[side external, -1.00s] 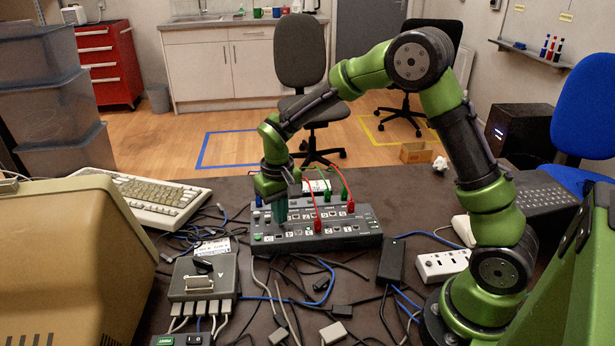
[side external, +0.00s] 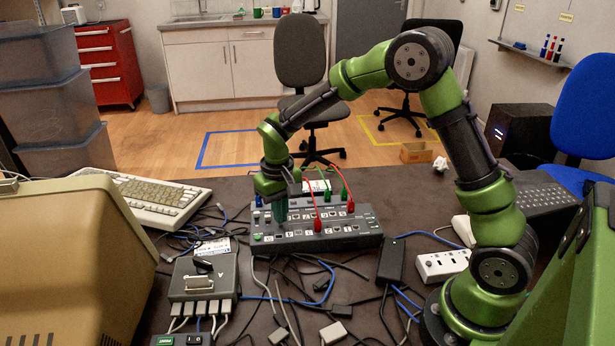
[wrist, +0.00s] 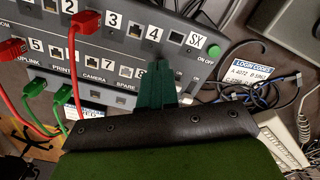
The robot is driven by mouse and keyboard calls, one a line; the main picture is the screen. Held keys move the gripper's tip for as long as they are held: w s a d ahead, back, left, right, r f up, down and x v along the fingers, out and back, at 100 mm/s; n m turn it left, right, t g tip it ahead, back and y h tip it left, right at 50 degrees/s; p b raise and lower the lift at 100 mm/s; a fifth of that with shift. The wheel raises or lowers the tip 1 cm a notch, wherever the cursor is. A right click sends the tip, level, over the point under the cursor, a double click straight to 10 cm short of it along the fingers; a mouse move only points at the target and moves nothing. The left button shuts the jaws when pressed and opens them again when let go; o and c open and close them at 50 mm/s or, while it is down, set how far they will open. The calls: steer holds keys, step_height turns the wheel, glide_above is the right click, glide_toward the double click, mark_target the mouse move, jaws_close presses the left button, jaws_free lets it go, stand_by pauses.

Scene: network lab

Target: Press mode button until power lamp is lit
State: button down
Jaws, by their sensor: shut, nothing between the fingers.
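The dark switch box (side external: 345,240) stands on the table, with numbered sockets and small buttons on its sloped face. In the wrist view its panel (wrist: 110,52) fills the upper left, with a white "SX" label (wrist: 197,41) and an ON OFF marking beside it. My gripper (side external: 281,220) is shut and empty, pointing down at the left part of the panel. In the wrist view its green fingers (wrist: 155,84) cover part of the panel; I cannot tell if they touch it. A small green spot (side external: 257,237) shows at the box's left end. I cannot identify the mode button or a lit power lamp.
Red plugs (side external: 318,225) and green plugs (side external: 328,196) with leads stand up from the box close to my gripper. A grey unit (side external: 200,280) stands in front left, and a keyboard (side external: 155,200) lies behind left. Loose cables and a black adapter (side external: 391,260) clutter the front.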

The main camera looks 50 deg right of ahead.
steer(key=shift+r, duration=2)
steer(key=shift+s+a+r, duration=0.1)
steer(key=shift+s+a, duration=0.1)
steer(key=shift+s, duration=0.95)
steer(key=s+a+r+m+t+y, duration=0.1)
steer(key=s+r+t, duration=0.6)
steer(key=s+r, duration=0.7)
steer(key=s+y, duration=0.1)
steer(key=s, duration=0.3)
steer(key=shift+a, duration=0.15)
steer(key=shift+w+r, duration=0.1)
